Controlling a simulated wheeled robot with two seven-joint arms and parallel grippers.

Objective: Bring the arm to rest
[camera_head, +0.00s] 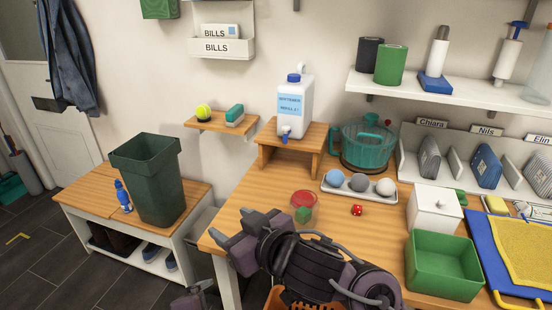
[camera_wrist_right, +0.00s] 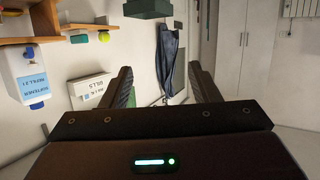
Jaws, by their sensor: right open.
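My right arm reaches in from the bottom of the head view, with my right gripper (camera_head: 226,228) over the front left corner of the wooden table (camera_head: 236,207). In the right wrist view the right gripper (camera_wrist_right: 160,72) has its two fingers wide apart, with nothing between them. Only the wall and things farther off show past the fingers. A small dark part at the bottom edge of the head view may be my left gripper (camera_head: 192,298); its fingers cannot be made out.
Close by the right arm stand a red-lidded glass jar (camera_head: 304,205), a red die (camera_head: 357,210) and a tray (camera_head: 330,190) of balls. A green box (camera_head: 443,267) lies farther right. A green bin (camera_head: 150,180) stands on the left bench. Floor shows at the left.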

